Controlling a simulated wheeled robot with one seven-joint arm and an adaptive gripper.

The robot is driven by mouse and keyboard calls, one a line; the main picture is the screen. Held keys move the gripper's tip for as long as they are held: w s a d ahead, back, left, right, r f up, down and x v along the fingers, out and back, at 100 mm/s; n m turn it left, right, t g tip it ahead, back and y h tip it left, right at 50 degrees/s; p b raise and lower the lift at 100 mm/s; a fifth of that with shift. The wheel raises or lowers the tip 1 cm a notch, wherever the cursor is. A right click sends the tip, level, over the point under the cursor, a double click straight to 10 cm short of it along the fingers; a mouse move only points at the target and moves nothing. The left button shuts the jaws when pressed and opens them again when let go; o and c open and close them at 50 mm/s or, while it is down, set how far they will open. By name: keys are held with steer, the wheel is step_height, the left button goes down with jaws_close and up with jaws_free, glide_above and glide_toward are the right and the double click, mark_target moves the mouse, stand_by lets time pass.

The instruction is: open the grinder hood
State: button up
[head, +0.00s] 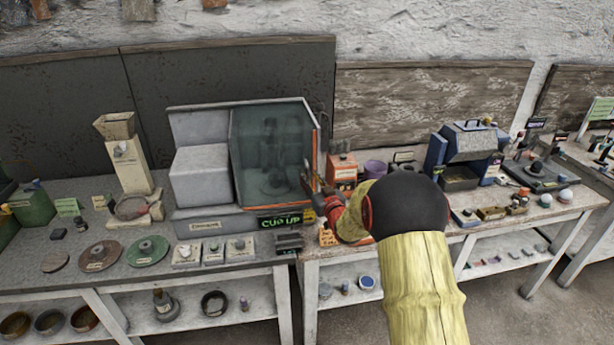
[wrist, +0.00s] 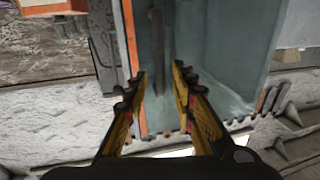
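The grinder (head: 205,175) is a grey machine on the left bench with a sign reading "CUP UP". Its hood (head: 265,150) is a tinted clear cover with an orange right edge, and it looks closed. A dark shape shows dimly behind it. My gripper (head: 319,192) is at the hood's lower right edge in the head view. In the wrist view my gripper (wrist: 161,75) is open, its two yellow-and-black fingers apart. A dark upright bar (wrist: 157,40) shows ahead of the gap between them, in front of the hood (wrist: 205,65). I cannot tell whether a finger touches anything.
Green and red discs (head: 148,251) and small white blocks (head: 240,248) lie in front of the grinder. A blue machine (head: 468,150) is farther right.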

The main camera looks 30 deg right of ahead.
steer(key=shift+w+d, duration=0.1)
steer(key=shift+w, duration=1.35)
steer(key=shift+c, duration=0.8)
jaws_close()
